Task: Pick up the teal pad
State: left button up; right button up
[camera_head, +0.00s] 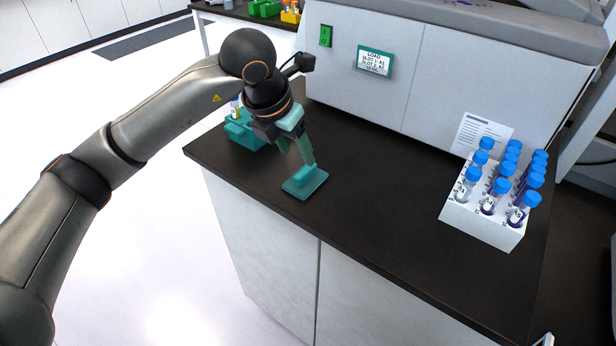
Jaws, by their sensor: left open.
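The teal pad (303,186) lies flat on the dark countertop near its front edge, with a raised grip on its top. My left gripper (304,163) points down over it with its teal fingers. The fingers are open and their tips are close to the pad's raised part; I cannot tell whether they touch it. The fingers hide part of the pad's back side. My right gripper does not show.
A teal holder (243,135) stands behind my left gripper. A white rack (480,222) with several blue-capped tubes stands on the right. A grey machine (440,75) with a load label (375,61) closes off the back. The middle counter (385,170) is clear.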

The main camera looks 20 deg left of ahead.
aim_at(304, 170)
pick_arm(q)
jog(key=p+x, duration=0.1)
jog(key=x, duration=0.7)
jog(key=shift+a, duration=0.15)
jog(key=shift+r, duration=0.1)
grip_shut()
